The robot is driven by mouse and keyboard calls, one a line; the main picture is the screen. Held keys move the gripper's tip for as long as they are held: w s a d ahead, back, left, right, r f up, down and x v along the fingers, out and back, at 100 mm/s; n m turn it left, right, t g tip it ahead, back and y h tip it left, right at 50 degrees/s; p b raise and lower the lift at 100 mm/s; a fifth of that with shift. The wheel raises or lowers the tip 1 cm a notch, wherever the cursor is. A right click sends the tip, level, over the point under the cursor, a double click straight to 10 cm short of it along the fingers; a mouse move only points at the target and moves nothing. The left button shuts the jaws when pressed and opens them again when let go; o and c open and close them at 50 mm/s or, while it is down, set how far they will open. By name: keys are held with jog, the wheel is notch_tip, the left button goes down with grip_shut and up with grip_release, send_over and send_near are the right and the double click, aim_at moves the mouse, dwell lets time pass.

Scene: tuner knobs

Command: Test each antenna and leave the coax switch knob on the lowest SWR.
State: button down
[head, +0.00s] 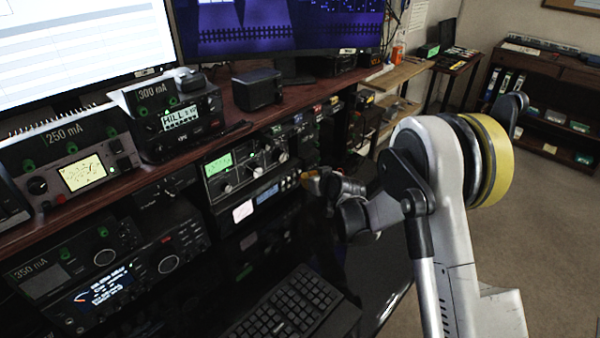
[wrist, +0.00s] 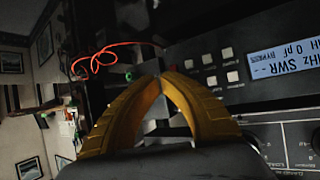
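My gripper (head: 318,183) is at the right end of the radio shelf in the head view, beside a box with a lit display (head: 267,194). In the wrist view its yellow fingers (wrist: 162,78) arch together and their tips appear to meet; I see no knob between them. That view shows the display (wrist: 288,62) upside down, with "SWR" and "BYPASS" legible and no clear SWR number. Square buttons (wrist: 215,66) lie between the display and the fingers. A meter unit with a green face (head: 219,164) and knobs sits above the box in the head view. I cannot identify the coax switch knob.
A red cable (wrist: 110,55) loops near the fingertips. Radios labelled in mA, such as one marked 300 mA (head: 172,115), crowd the wooden shelf at left. A keyboard (head: 290,308) lies on the dark desk below. Open floor (head: 560,220) is at right.

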jog(key=shift+w+a, duration=0.2)
jog(key=shift+a, duration=0.05)
jog(key=shift+w+a, duration=0.25)
jog(key=shift+a, duration=0.05)
dwell(0.6)
jog(key=shift+d, duration=0.1)
jog(key=shift+s+d, duration=0.5)
jog(key=shift+d, duration=0.05)
dwell(0.4)
jog(key=shift+s+d, duration=0.8)
jog(key=shift+d, duration=0.2)
jog(key=shift+s+d, duration=0.75)
jog(key=shift+d, duration=0.25)
dwell(3.1)
